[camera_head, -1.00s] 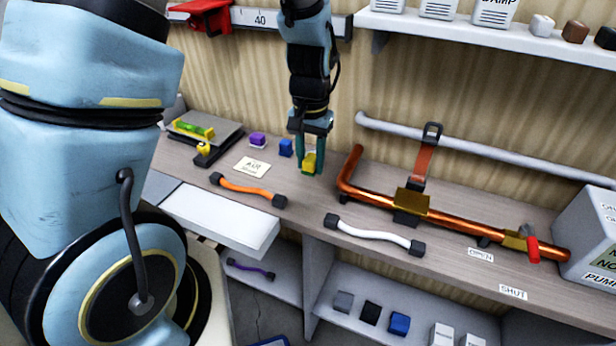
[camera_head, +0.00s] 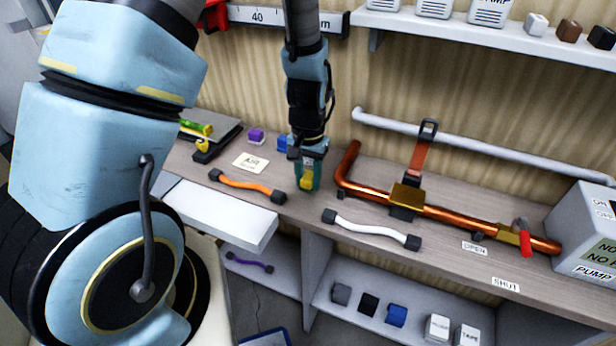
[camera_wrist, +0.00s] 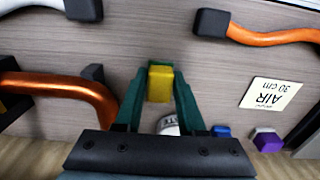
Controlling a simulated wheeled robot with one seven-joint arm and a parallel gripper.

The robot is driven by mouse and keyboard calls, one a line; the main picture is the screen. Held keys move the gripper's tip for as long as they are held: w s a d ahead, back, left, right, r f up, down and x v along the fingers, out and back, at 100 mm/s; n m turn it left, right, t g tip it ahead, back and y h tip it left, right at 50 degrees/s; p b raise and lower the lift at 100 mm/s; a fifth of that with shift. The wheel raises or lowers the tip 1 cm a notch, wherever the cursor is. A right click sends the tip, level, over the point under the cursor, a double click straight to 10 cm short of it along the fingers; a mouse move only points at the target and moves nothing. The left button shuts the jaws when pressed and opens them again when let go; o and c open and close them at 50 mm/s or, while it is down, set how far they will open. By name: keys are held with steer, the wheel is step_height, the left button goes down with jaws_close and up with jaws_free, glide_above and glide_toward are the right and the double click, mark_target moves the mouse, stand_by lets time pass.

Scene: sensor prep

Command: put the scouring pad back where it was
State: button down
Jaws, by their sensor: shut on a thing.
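A small yellow block, which I take to be the scouring pad, is held between the green fingers of my gripper (camera_head: 309,178). In the wrist view the yellow block (camera_wrist: 160,83) sits between the fingertips. My gripper is shut on it and points down over the bench, between the orange hose (camera_head: 247,187) and the bent copper pipe (camera_head: 347,165). I cannot tell how high the block is above the bench top.
A blue block (camera_head: 282,143) and a purple block (camera_head: 256,135) stand behind, near an AIR card (camera_head: 250,162). A white hose (camera_head: 372,229) lies in front. In the wrist view, a white lettered thing (camera_wrist: 169,126) is partly hidden behind my gripper.

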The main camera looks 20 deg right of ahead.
mark_target(308, 177)
steer(key=c, duration=0.5)
jaws_free()
step_height(308, 177, up, 12)
steer(key=b, duration=0.3)
steer(key=w+a+r+n+t, duration=0.1)
steer(key=a+n, duration=0.6)
steer(key=a, duration=1.8)
steer(key=shift+w+r+t, duration=0.2)
steer(key=shift+r+t, duration=0.1)
steer(key=shift+r, duration=0.4)
